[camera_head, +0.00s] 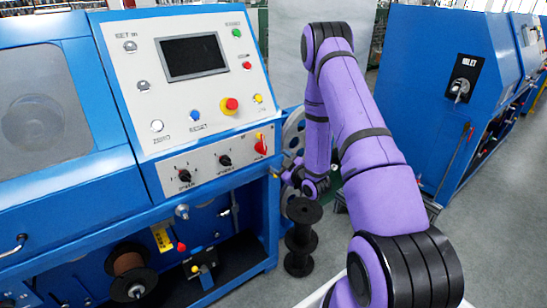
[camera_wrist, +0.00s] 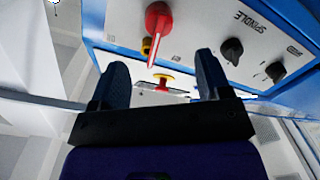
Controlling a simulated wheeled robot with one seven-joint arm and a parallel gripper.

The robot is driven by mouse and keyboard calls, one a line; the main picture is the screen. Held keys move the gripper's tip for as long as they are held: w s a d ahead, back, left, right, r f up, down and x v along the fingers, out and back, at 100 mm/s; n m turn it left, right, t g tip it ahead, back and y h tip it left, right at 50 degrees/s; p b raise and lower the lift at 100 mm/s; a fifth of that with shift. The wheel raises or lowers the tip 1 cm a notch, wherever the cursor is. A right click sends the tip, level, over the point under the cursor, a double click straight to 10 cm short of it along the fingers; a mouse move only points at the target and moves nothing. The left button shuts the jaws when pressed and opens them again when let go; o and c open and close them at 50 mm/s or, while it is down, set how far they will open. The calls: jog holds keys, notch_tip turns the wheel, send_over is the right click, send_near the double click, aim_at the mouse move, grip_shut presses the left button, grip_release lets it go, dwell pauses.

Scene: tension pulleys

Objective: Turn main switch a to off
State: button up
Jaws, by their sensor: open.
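The red rotary switch (camera_head: 261,145) is at the right end of the knob strip on the left blue machine; I take it to be main switch a. Its handle looks roughly upright in the head view. In the wrist view the red switch (camera_wrist: 157,22) is at the top centre, its handle pointing down the picture. My gripper (camera_wrist: 160,78) is open and empty, its two dark fingers apart and not touching the switch. In the head view my gripper is small and mostly hidden at the end of my purple arm, below and right of the switch.
Two black knobs (camera_head: 224,160) sit left of the switch. The red emergency button (camera_head: 230,104) is on the sloped panel above, with a screen (camera_head: 191,57). Black spools (camera_head: 300,236) stand beside the machine. Another blue machine (camera_head: 440,60) with a black switch plate (camera_head: 463,72) stands right.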

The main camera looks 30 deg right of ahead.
aim_at(265, 152)
jog(key=w+m, duration=0.2)
jog(key=w, duration=0.1)
jog(key=w+m, duration=0.2)
jog(key=w, duration=0.2)
jog(key=w+m, duration=0.3)
jog(key=w, duration=0.1)
jog(key=shift+w+a+f, duration=0.1)
jog(key=shift+a+f, duration=0.05)
jog(key=shift+a, duration=0.2)
jog(key=c, duration=1.3)
